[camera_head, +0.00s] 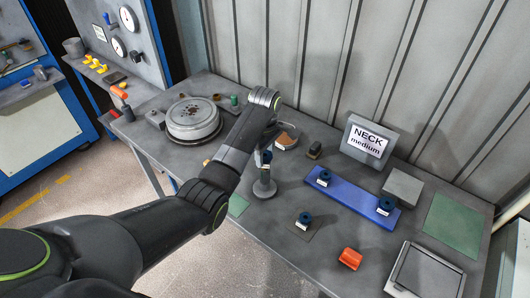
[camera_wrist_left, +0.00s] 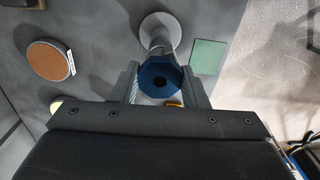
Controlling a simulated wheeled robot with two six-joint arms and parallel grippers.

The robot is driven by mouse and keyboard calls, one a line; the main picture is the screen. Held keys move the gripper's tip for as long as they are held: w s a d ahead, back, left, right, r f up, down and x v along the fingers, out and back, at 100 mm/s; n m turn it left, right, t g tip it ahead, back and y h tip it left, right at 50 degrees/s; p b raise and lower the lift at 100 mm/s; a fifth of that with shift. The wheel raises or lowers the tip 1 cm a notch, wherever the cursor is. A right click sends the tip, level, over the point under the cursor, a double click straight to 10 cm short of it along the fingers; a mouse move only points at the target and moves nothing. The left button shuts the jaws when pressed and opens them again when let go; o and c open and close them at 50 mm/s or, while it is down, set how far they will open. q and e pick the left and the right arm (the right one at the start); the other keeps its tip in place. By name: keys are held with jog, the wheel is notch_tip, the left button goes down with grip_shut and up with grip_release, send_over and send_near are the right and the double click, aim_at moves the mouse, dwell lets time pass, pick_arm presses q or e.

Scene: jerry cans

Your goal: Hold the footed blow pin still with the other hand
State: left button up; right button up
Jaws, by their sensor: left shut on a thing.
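The footed blow pin (camera_head: 264,187) stands upright on the grey bench in the head view, with a round grey foot and a slim post. Its dark blue top lies right at my left gripper (camera_head: 267,150), which reaches down from above. In the left wrist view the pin's blue octagonal top (camera_wrist_left: 159,73) with a dark central hole sits between the two fingers of my left gripper (camera_wrist_left: 163,88). The gripper is shut on it. The pale round foot (camera_wrist_left: 160,28) shows beyond the top. My right gripper is in neither view.
Behind stand a round grey fixture (camera_head: 193,118) and a "NECK medium" sign (camera_head: 368,142). A blue strip (camera_head: 350,200) carries two dark blue pieces. Another blue piece (camera_head: 305,217), an orange-red part (camera_head: 350,258) and a framed grey tray (camera_head: 425,272) lie to the right. A brown disc (camera_wrist_left: 46,60) lies near the pin.

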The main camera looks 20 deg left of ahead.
pick_arm(q)
jog(key=shift+f, duration=0.35)
jog(key=o, duration=1)
